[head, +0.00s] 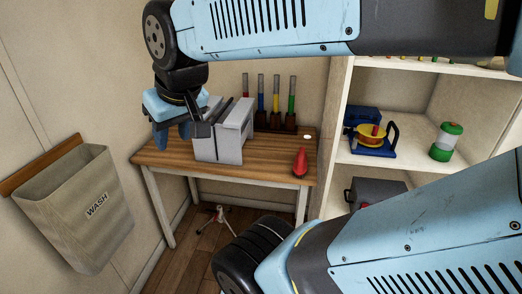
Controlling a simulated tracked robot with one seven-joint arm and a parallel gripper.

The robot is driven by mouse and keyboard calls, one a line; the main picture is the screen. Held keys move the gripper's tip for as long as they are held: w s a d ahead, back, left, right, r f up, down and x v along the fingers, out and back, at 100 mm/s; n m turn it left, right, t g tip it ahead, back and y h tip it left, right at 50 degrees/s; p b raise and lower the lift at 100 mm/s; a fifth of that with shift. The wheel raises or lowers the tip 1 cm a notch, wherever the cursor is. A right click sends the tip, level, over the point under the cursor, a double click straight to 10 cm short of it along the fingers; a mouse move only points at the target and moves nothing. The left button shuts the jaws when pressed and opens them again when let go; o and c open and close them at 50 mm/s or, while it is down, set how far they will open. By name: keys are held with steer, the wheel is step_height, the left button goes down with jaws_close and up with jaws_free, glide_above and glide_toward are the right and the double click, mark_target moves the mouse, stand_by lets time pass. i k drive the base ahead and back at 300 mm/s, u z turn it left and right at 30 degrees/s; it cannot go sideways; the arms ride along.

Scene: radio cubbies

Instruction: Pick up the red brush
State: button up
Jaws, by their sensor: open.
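Several slim upright tools with coloured lower parts stand in a dark holder at the back of the wooden table (265,150). No held object shows.
A small white disc (307,137) lies at the table's right. White shelves (400,165) with a blue-and-yellow device and a green-and-white jar stand right. A WASH bin (75,205) hangs left.

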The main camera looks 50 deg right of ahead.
mark_target(299, 167)
steer(key=u, duration=0.2)
steer(key=i, duration=0.45)
steer(key=z, duration=2.45)
steer(key=i, duration=0.55)
steer(key=u, duration=0.25)
